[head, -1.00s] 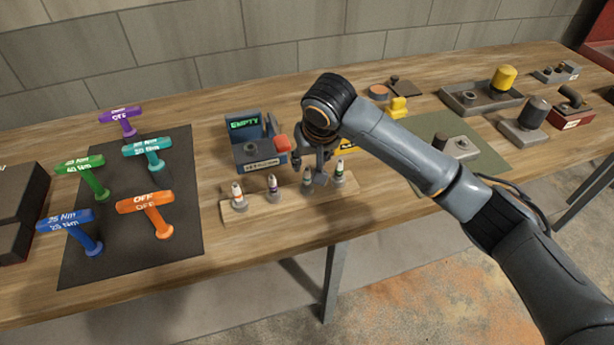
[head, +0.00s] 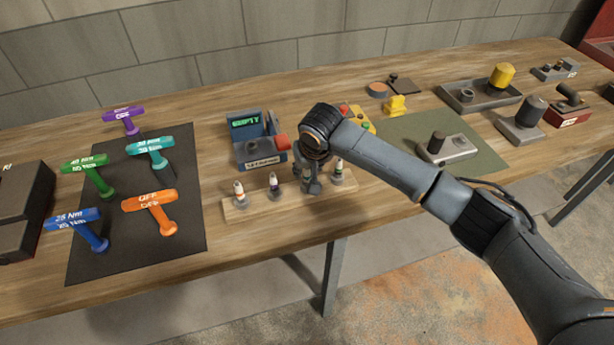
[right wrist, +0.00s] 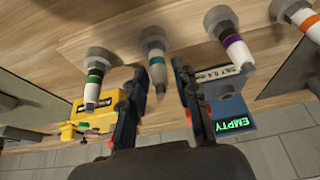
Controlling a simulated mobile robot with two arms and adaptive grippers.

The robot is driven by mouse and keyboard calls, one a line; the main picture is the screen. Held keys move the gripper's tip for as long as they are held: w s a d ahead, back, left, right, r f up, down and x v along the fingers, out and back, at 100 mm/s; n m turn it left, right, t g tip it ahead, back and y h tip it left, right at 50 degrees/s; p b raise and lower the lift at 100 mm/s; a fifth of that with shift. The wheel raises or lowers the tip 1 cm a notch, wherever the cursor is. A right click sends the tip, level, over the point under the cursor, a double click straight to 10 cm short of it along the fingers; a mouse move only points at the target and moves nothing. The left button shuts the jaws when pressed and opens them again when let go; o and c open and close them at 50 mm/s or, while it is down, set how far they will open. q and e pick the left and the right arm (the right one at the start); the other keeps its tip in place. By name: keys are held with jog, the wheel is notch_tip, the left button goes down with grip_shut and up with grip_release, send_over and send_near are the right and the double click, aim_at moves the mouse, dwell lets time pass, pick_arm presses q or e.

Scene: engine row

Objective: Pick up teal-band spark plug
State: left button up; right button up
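The teal-band spark plug (right wrist: 156,62) stands in the wooden rack, second from the left in the right wrist view. In the head view it is mostly hidden by my right gripper (head: 312,186). In the right wrist view my right gripper (right wrist: 160,72) is open, with one finger on each side of the plug's white end. I see gaps beside the plug, so the fingers do not look closed on it. My left gripper is not in view.
The rack (head: 236,209) also holds an orange-band plug (head: 239,190), a purple-band plug (head: 274,185) and a green-band plug (head: 338,170). A tester box reading EMPTY (head: 246,122) stands just behind.

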grip_shut()
